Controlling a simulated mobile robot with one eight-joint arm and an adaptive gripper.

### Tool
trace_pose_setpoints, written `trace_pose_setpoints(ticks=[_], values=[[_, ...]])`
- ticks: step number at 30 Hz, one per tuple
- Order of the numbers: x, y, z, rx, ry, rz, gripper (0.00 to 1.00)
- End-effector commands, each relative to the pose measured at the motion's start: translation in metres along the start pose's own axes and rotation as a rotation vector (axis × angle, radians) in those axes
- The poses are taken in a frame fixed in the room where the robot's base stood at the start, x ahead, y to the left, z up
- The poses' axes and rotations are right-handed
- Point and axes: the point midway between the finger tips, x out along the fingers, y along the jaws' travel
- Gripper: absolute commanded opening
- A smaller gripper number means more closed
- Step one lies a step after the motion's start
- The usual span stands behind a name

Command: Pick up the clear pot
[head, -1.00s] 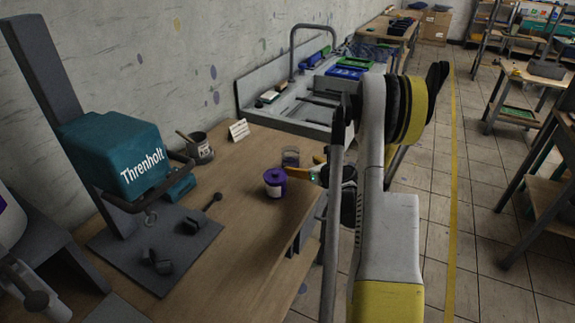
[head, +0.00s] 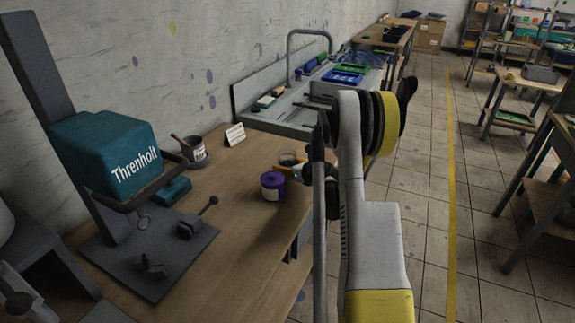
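The clear pot (head: 288,157) is a small see-through cup standing on the wooden bench, just behind the purple pot. My gripper (head: 292,164) is low over the bench at the clear pot's front right side.
The purple lidded pot (head: 272,185) with a pale label stands close in front of my gripper. A teal press marked Threnholt (head: 105,155), a dark pot with a brush (head: 194,151) and a small sign (head: 235,135) are to the left. The bench front (head: 230,265) is clear.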

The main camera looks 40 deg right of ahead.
Motion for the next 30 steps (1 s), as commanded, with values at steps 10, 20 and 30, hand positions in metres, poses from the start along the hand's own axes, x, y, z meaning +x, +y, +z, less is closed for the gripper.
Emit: trace_pose_setpoints(ticks=[10,20,30], values=[[0.0,0.0,0.0,0.0,0.0,0.0,0.28],[-0.009,0.0,0.022,0.0,0.0,0.0,0.28],[-0.044,-0.053,0.064,0.002,0.001,-0.004,0.28]])
